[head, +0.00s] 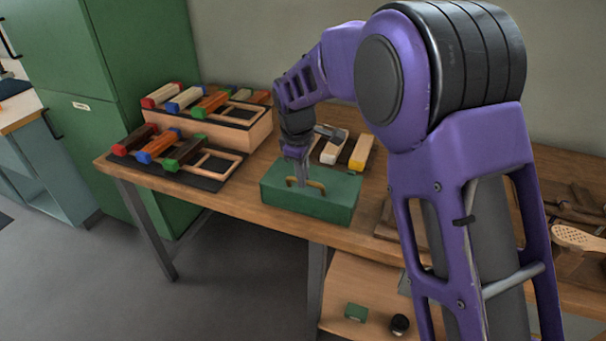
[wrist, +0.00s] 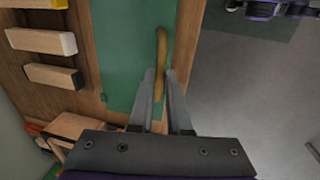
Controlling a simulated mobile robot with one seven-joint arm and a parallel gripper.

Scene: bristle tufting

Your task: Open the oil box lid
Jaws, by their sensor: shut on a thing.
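The oil box is a green box (head: 312,202) near the front edge of the wooden table in the head view. Its green lid (wrist: 125,60) fills the middle of the wrist view and looks closed in the head view. A curved tan handle (wrist: 161,55) stands on the lid. My gripper (wrist: 160,75) is shut on this handle, with one finger on each side of it. In the head view my gripper (head: 298,180) reaches down to the handle from above. The inside of the box is hidden.
White and yellow-ended blocks (head: 360,152) lie behind the box. Racks of coloured blocks (head: 175,150) stand at the table's left. A pale brush-like piece (head: 578,238) lies at right. A lower shelf (head: 350,280) holds a small green box (head: 356,313) and a dark round item (head: 400,324).

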